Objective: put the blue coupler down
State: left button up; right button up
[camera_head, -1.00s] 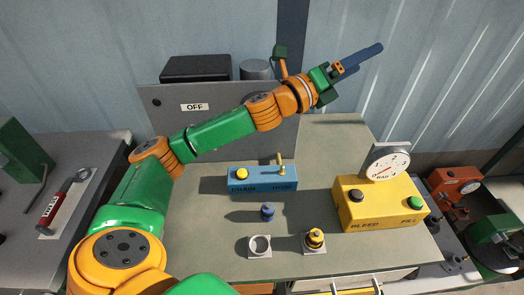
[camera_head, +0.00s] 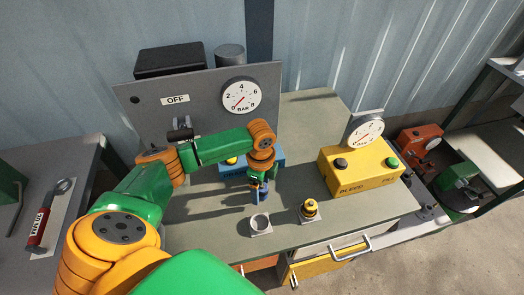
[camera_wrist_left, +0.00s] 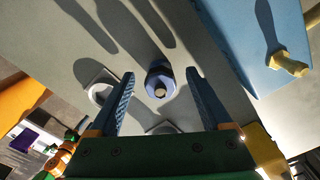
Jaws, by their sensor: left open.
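In the left wrist view the blue coupler (camera_wrist_left: 158,82) stands on the grey-green bench between the two fingers. My left gripper (camera_wrist_left: 160,75) is open, with a finger on each side of it and gaps showing between. In the head view my left gripper (camera_head: 260,190) points down at the bench, behind the empty round holder (camera_head: 260,224). There the coupler is hard to tell apart from the blue fingers. My right gripper is not in view.
A yellow-topped coupler (camera_head: 310,207) sits on a square plate right of the empty holder. A blue block (camera_head: 232,170) is partly hidden behind my arm. A yellow box (camera_head: 360,172) with buttons and a gauge stands to the right. The front bench edge lies close by.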

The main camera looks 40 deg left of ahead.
pick_arm(q)
grip_shut()
